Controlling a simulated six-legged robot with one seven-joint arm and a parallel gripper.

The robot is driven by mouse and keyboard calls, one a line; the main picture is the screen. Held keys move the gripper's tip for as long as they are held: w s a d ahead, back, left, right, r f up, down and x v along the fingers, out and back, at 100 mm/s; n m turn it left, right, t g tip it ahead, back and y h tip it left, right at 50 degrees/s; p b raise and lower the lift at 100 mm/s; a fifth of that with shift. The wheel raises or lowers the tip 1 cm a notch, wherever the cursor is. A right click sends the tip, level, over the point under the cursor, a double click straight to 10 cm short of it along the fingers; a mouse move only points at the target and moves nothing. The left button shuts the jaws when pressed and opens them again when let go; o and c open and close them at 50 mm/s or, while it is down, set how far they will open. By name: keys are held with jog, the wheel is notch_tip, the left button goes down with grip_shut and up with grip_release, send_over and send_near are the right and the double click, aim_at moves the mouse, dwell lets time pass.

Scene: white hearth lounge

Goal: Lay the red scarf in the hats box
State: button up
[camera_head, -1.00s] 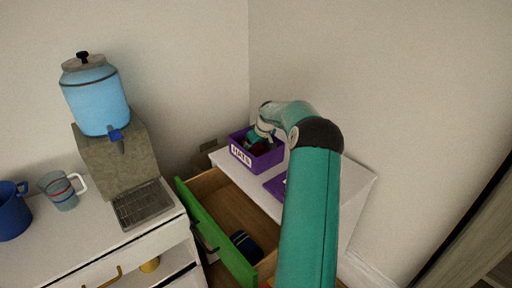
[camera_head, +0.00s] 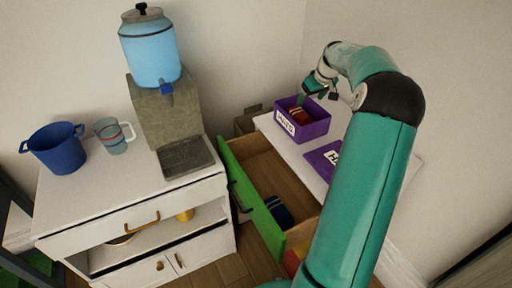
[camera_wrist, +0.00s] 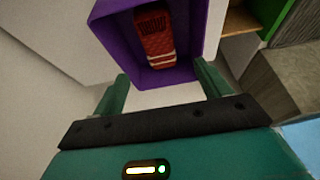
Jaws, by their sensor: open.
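The red scarf (camera_head: 297,115) lies folded inside the purple hats box (camera_head: 318,130), which bears a white HATS label and stands on a white cabinet top. In the wrist view the scarf (camera_wrist: 155,38), red with pale stripes and a dark ribbed end, rests within the walls of the box (camera_wrist: 184,76). My gripper (camera_head: 319,93) is above the box, apart from the scarf. In the wrist view the two teal fingers of my gripper (camera_wrist: 160,78) are spread wide with nothing between them.
A purple labelled piece (camera_head: 322,158) lies beside the box, partly behind my arm. Below, a green-fronted drawer (camera_head: 250,195) stands open with a dark blue striped item (camera_head: 279,211) inside. At left, a counter holds a blue pot (camera_head: 58,150), a glass mug (camera_head: 110,136) and a water dispenser (camera_head: 152,50).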

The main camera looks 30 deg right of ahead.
jog(key=s+a+r, duration=0.1)
jog(key=a+r, duration=0.3)
jog(key=a, duration=0.6)
jog(key=s+a+r+n+h, duration=0.1)
jog(key=a+r, duration=0.3)
jog(key=a, duration=0.6)
jog(key=s+a+r, duration=0.1)
jog(key=a+r, duration=0.2)
jog(key=a, duration=0.6)
jog(key=s+a+f+t+y, duration=0.1)
jog(key=s+a+f, duration=0.1)
jog(key=s+a, duration=1.7)
jog(key=s, duration=0.3)
